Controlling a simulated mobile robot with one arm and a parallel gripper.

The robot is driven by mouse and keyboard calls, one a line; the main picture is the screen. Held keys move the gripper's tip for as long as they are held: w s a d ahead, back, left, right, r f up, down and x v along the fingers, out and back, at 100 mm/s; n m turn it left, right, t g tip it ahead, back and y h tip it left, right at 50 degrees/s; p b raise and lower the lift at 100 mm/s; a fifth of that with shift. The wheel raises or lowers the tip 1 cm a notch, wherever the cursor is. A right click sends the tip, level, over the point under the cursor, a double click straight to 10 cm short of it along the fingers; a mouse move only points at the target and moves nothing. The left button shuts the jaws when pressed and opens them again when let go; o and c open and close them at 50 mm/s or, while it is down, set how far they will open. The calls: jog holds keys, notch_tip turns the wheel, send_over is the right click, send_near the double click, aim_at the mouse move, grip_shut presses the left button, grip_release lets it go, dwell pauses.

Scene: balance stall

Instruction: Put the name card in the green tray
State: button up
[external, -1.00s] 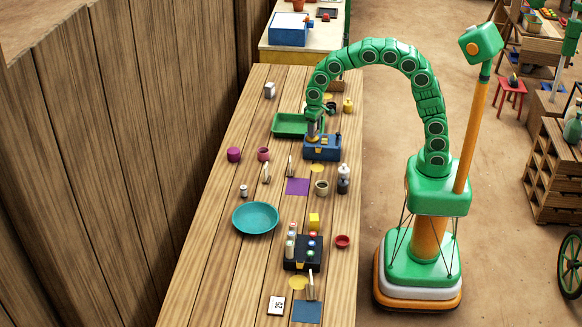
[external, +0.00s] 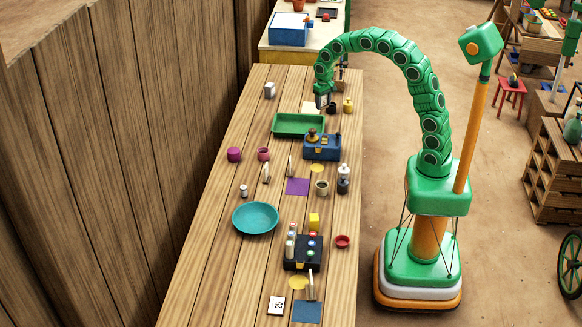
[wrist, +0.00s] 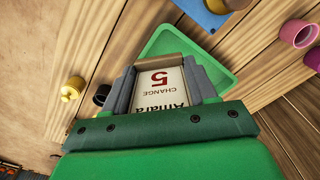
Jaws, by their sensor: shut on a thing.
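The green tray (external: 298,124) is a shallow rectangle and looks empty. In the wrist view the tray (wrist: 168,40) shows behind the card, partly hidden by it.
A blue box (external: 322,147) with a knob and weights on it stands just in front of the tray. A yellow bottle (external: 348,106) and a dark cup (external: 331,107) stand right of my gripper. Table left of the tray is bare.

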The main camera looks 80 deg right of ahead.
aim_at(324, 105)
jog(key=f, duration=0.2)
jog(key=d+f, duration=0.1)
jog(key=f, duration=0.1)
jog(key=shift+s, duration=0.25)
jog(key=w+d+f, duration=0.1)
jog(key=w+f, duration=0.2)
jog(key=w, duration=0.1)
jog(key=w+d+f, duration=0.2)
jog(key=w+f, duration=0.1)
jog(key=w, duration=0.1)
jog(key=w+d+f, duration=0.2)
jog(key=w+f, duration=0.1)
jog(key=shift+w+d+f, duration=0.1)
jog(key=shift+w+f, duration=0.15)
jog(key=shift+w, duration=0.15)
jog(key=shift+w+d+f, duration=0.25)
jog(key=shift+w+f, duration=0.25)
jog(key=shift+f, duration=1.75)
jog(key=shift+f, duration=0.15)
jog(key=o, duration=1.1)
jog(key=shift+c, duration=0.2)
